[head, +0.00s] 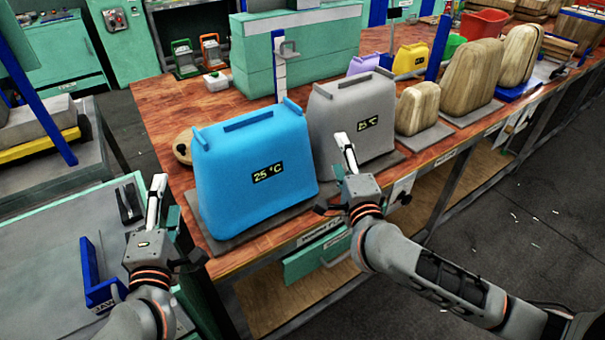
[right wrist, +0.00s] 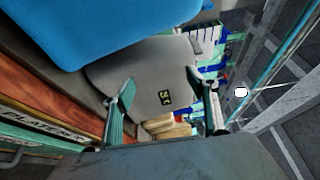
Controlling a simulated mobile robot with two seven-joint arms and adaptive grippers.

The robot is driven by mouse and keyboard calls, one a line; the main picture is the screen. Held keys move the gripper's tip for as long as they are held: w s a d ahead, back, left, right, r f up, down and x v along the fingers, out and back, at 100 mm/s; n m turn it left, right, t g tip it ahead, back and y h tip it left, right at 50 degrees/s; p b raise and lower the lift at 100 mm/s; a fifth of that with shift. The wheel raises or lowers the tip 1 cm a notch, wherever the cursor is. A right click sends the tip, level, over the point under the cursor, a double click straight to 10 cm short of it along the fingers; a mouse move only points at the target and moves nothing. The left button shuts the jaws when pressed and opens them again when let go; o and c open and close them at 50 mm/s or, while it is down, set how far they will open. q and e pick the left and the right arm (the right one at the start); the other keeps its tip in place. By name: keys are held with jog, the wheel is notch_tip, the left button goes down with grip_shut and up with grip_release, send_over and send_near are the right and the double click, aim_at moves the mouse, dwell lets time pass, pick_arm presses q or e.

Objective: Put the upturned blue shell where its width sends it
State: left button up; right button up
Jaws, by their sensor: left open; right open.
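My left gripper (head: 172,225) is open and empty, left of the blue shell. My right gripper (head: 368,178) is open and empty, in front of the grey shell. Neither visibly touches a shell.
An upright scale (head: 280,83) stands behind the shells. Wooden shells (head: 417,108) line the bench to the right. Yellow (head: 411,60) and purple (head: 365,65) shells stand behind. A green drawer (head: 318,256) sticks out below the bench edge. A blue bracket (head: 92,270) lies at left.

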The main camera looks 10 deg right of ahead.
jog(key=s, duration=0.7)
jog(key=shift+s, duration=0.15)
jog(key=shift+f, duration=0.1)
